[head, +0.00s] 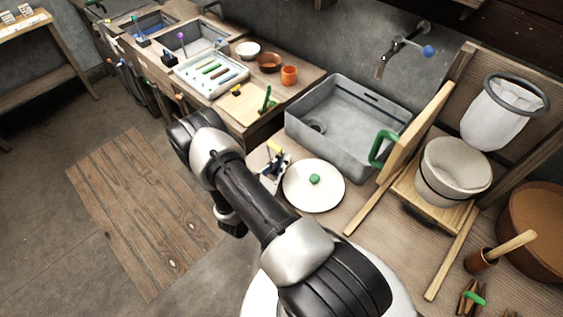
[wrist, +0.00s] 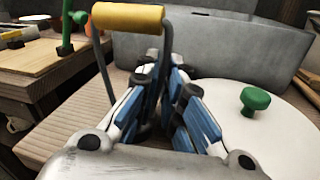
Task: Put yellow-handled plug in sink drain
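The yellow-handled plug shows its yellow handle (wrist: 128,17) and dark wire loop in the wrist view. In the head view its handle (head: 274,146) is a small yellow patch at my fingertips. My gripper (wrist: 166,80) has blue-padded fingers close together, with one leg of the loop between them; it looks shut on that leg. The plug's lower body is hidden, and I cannot tell whether it touches the counter. In the head view my gripper (head: 271,168) is left of the white lid, in front of the grey sink (head: 350,149). The sink drain (head: 317,126) is a dark round spot on its floor.
The white round lid (head: 313,195) with a green knob lies right of my gripper. A green-handled item (head: 267,100) stands on the wooden board to the left. The sink looks empty.

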